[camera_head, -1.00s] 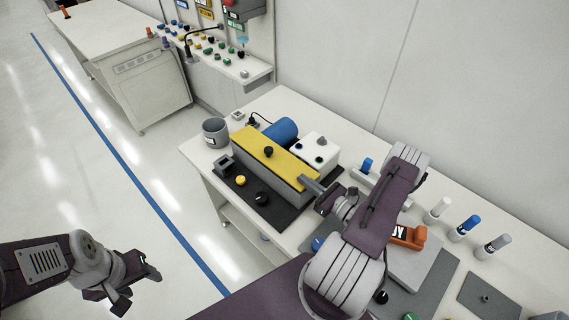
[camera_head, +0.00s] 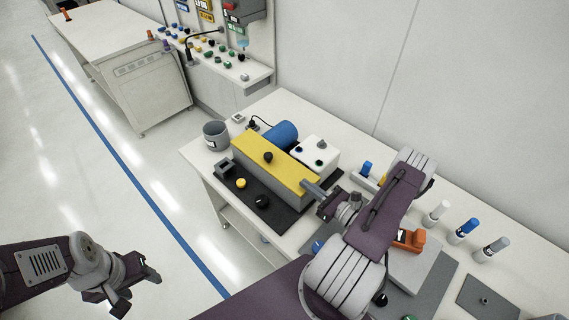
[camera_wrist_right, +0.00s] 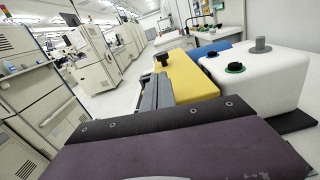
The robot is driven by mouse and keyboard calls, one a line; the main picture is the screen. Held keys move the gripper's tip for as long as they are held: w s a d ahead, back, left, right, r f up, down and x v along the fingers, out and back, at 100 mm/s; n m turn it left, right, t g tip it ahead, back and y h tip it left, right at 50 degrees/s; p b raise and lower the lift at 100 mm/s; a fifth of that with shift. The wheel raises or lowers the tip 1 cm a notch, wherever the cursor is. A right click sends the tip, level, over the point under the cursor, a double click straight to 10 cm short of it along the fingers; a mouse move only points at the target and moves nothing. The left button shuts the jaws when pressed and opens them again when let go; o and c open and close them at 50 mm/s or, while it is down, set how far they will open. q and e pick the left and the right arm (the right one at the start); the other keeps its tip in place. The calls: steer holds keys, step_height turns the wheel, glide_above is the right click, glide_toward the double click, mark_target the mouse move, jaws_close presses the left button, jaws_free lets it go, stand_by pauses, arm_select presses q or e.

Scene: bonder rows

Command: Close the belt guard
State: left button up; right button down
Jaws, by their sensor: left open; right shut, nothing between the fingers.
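The belt guard (camera_head: 284,167) is a long yellow cover with a black knob (camera_head: 267,157) on top. It lies over a grey body on the dark base plate, looking nearly flat; I cannot tell whether a gap remains under it. My right gripper (camera_head: 314,190) is shut and empty at the guard's near right end. In the right wrist view its fingers (camera_wrist_right: 156,92) lie along the left side of the yellow guard (camera_wrist_right: 190,78); contact is unclear. My left gripper (camera_head: 122,299) is open and empty over the floor at lower left, well away from the table.
A blue motor (camera_head: 281,132) and a white box (camera_head: 314,152) stand behind the guard. A yellow button (camera_head: 241,183) and a black knob (camera_head: 262,201) are in front. A grey cup (camera_head: 215,135) stands at the left. Several bottles and an orange item (camera_head: 411,239) are right of my right arm.

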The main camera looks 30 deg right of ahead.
steer(key=v, duration=0.5)
steer(key=shift+s+d, duration=0.1)
steer(key=shift+s, duration=0.25)
steer(key=b+v, duration=0.3)
steer(key=v, duration=0.6)
steer(key=shift+b, duration=0.3)
